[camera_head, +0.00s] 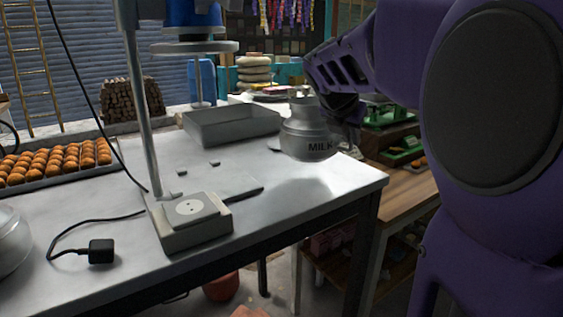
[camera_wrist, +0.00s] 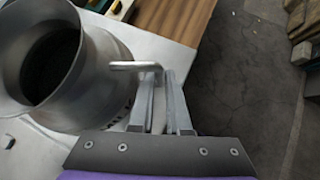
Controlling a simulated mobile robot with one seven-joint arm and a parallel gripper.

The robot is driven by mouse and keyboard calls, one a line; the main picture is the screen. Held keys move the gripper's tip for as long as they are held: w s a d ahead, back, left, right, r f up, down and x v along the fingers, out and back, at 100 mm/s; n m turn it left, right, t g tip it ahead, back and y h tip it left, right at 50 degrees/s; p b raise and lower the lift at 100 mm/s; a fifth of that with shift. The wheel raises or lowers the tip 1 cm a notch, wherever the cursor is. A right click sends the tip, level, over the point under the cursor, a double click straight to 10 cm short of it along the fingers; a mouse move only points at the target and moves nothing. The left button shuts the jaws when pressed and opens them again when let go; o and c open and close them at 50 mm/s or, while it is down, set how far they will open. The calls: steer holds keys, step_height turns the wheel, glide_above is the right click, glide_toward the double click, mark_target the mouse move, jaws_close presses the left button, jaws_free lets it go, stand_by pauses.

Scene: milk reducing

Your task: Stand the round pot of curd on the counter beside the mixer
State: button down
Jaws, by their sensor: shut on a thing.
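A metal can marked MILK (camera_head: 308,142) hangs upright over the right part of the counter (camera_head: 300,205), a soft shadow below it. My gripper (camera_wrist: 160,108) is shut on the can's bent handle; the can's open, dark mouth (camera_wrist: 50,65) is at the left in the wrist view. In the head view my fingers are hard to make out beside the can. The mixer stand (camera_head: 146,110) has a blue motor (camera_head: 193,14) and a base (camera_head: 190,222) at the counter's front. A round metal vessel (camera_head: 10,242) is cut off at the left edge; I cannot tell whether it holds curd.
A tray of brown balls (camera_head: 55,165) is at the left. A black plug (camera_head: 101,251) and cord lie at the front. Counter between mixer base and right edge is mostly clear. A wooden table (camera_head: 405,192) stands right.

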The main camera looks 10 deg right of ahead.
steer(key=shift+f+b, duration=0.7)
steer(key=shift+f, duration=1.7)
steer(key=c, duration=1.3)
jaws_free()
steer(key=shift+f, duration=0.15)
steer(key=o, duration=0.4)
steer(key=shift+s, duration=0.1)
